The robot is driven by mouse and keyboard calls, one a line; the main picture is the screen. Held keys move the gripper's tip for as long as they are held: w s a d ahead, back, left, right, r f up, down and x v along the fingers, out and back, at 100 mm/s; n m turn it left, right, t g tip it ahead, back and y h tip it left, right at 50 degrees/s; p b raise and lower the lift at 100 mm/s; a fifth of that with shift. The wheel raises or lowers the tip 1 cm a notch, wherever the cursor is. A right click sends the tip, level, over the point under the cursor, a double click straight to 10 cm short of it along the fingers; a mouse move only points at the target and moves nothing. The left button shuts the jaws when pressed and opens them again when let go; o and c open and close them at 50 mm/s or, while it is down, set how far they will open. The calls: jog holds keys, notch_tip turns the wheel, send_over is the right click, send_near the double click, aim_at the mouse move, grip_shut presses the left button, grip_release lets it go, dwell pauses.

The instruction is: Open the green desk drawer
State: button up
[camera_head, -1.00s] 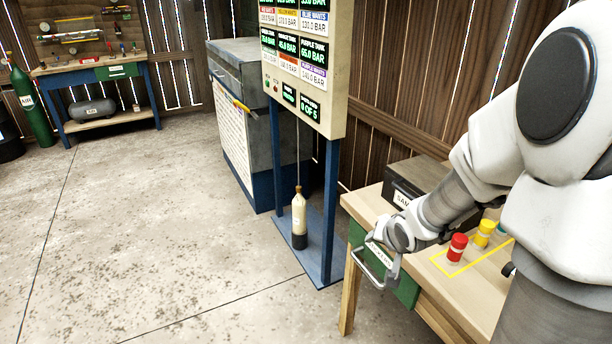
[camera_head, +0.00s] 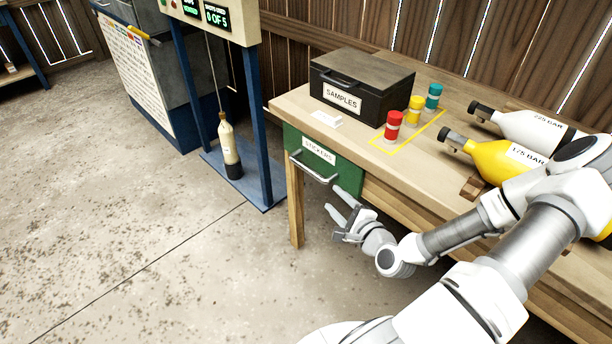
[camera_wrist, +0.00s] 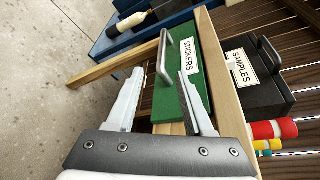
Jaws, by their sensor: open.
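The green desk drawer (camera_head: 347,176), labelled STICKERS, is shut in the left front of the wooden desk (camera_head: 290,104). Its grey bar handle (camera_head: 312,171) sticks out from the front. My gripper (camera_head: 339,201) is open and empty, below and to the right of the handle, in front of the desk. In the wrist view the drawer (camera_wrist: 196,92) lies beyond the fingers, with the handle (camera_wrist: 164,58) ahead of the gap between the fingertips. My gripper (camera_wrist: 160,80) appears apart from the handle.
On the desk are a black SAMPLES box (camera_head: 360,88), red (camera_head: 393,125), yellow (camera_head: 415,110) and teal (camera_head: 433,96) cylinders, and a yellow bottle (camera_head: 488,158) beside a white one (camera_head: 525,124). A blue stand (camera_head: 262,130) is left of the desk. Floor in front is clear.

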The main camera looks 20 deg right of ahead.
aim_at(312, 174)
jog(key=shift+m, duration=0.3)
jog(key=b+x, duration=0.1)
jog(key=x, duration=0.4)
jog(key=b+x, duration=0.1)
jog(key=x, duration=0.5)
jog(key=b+x, duration=0.2)
jog(key=x, duration=0.4)
jog(key=shift+w+d+r, duration=0.1)
jog(key=shift+w+d, duration=0.05)
jog(key=shift+d, duration=0.15)
grip_shut()
dwell(0.4)
